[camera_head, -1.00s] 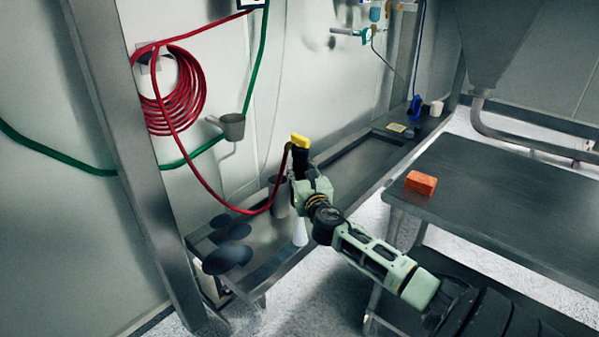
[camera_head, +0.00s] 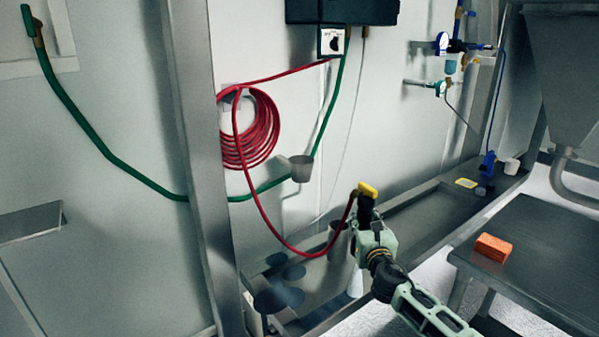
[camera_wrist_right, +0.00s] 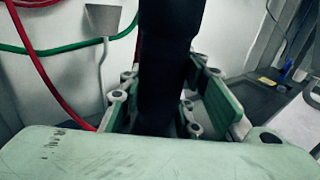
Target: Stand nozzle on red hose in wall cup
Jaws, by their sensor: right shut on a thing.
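My right gripper (camera_head: 368,228) is shut on the black nozzle (camera_head: 365,210), which stands about upright with a yellow top (camera_head: 368,189). The red hose (camera_head: 285,243) runs from the nozzle's top down in a loop and up to its coil on the wall. The grey wall cup (camera_head: 301,169) is fixed to the wall, up and left of the nozzle and apart from it. In the right wrist view the black nozzle (camera_wrist_right: 165,60) is between the fingers, and the wall cup (camera_wrist_right: 103,20) shows to its left. My left gripper is out of view.
A green hose (camera_head: 130,178) runs along the wall behind the cup. A steel post (camera_head: 200,150) stands left of the red coil. A steel trough (camera_head: 410,215) lies below the wall. An orange block (camera_head: 493,247) sits on the steel table (camera_head: 545,240) at right.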

